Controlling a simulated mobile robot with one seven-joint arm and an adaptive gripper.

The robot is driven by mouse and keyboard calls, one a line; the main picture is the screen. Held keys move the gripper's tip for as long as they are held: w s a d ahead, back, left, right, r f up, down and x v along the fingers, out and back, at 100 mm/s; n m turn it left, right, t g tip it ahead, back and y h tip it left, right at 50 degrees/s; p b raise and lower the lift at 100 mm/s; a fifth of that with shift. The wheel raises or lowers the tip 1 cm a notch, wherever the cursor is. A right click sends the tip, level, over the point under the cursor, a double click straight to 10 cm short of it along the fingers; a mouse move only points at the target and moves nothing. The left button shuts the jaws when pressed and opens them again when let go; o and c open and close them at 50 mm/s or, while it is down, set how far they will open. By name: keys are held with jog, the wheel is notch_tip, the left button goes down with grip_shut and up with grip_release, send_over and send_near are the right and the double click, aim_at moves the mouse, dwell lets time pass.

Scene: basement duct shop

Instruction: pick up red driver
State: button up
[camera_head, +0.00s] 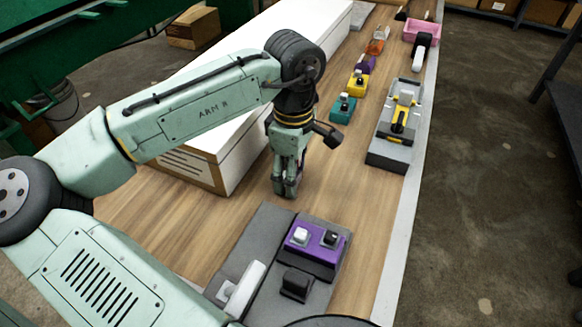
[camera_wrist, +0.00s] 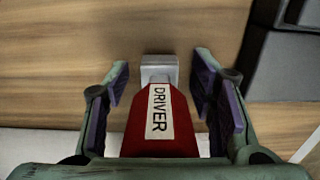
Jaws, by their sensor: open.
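The red driver (camera_wrist: 158,136) shows in the wrist view, with a white label reading DRIVER and a silver-grey end piece at the top. My gripper (camera_wrist: 161,92) is open, with one finger on each side of the driver and a gap to it on both sides. The lower end of the driver is hidden by the gripper body. In the head view my gripper (camera_head: 286,190) points down over the wooden bench top (camera_head: 225,206), beside the long white box. I cannot make out the red driver in the head view.
The long white box (camera_head: 240,95) stands close behind my gripper. A dark mat (camera_head: 248,238) with a purple block (camera_head: 316,252) is in front. Teal (camera_head: 343,108) and yellow (camera_head: 358,83) blocks and a grey tray (camera_head: 388,153) stand to the right. Bench between them is clear.

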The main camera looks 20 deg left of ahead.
jog(key=shift+f, duration=0.1)
jog(key=shift+c, duration=0.2)
grip_shut()
dwell(0.4)
